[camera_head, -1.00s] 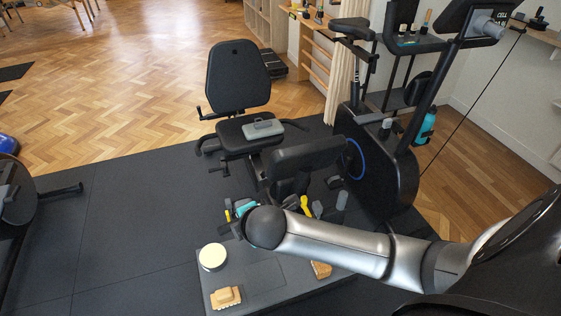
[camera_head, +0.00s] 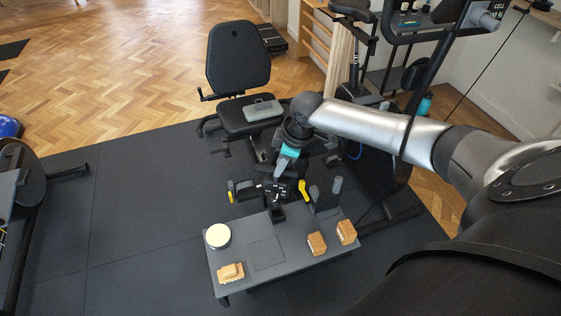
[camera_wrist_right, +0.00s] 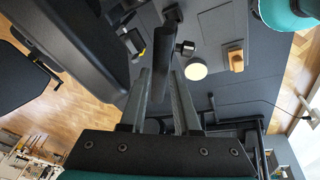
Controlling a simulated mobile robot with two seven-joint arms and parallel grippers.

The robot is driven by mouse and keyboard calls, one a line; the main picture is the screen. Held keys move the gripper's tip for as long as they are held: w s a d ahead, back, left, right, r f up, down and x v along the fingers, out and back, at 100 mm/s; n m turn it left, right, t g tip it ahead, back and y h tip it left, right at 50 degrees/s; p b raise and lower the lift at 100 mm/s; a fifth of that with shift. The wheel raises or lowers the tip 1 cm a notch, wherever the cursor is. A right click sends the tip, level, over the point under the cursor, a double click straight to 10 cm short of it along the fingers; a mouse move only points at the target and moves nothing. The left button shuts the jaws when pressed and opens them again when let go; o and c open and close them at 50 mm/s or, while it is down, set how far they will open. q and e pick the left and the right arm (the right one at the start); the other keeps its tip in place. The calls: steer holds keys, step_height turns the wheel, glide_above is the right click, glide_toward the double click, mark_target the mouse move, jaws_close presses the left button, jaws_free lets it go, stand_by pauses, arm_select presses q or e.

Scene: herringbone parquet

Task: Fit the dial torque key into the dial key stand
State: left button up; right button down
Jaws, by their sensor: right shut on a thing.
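My right gripper (camera_head: 284,166) hangs above the far edge of a grey bench. In the right wrist view its two fingers (camera_wrist_right: 164,92) are shut on a black bar-shaped tool, which I take to be the dial torque key (camera_wrist_right: 163,55), with a dark round knob at its side. In the head view a black part with white marks (camera_head: 279,190) shows just below the gripper; I cannot tell whether it belongs to the key or the stand. A small black upright block, probably the dial key stand (camera_head: 278,214), is on the bench below. Any contact is unclear. My left gripper is out of view.
The grey bench (camera_head: 236,262) holds a white round tub (camera_head: 217,236), a stepped wooden block (camera_head: 231,272) and two wooden blocks (camera_head: 317,243). Yellow-handled tools (camera_head: 304,189) stand by its far edge. An exercise bike seat (camera_head: 252,116) is behind.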

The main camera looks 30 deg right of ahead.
mark_target(282, 183)
steer(key=shift+r, duration=0.1)
steer(key=shift+r+p, duration=0.2)
steer(key=shift+p, duration=0.55)
steer(key=shift+f+b, duration=1.65)
steer(key=shift+f, duration=1.35)
steer(key=shift+a+p, duration=0.1)
steer(key=shift+p, duration=0.9)
steer(key=shift+f+b, duration=1.2)
steer(key=shift+f, duration=0.75)
steer(key=c, duration=0.6)
jaws_free()
steer(key=shift+o, duration=0.2)
steer(key=shift+s, duration=0.1)
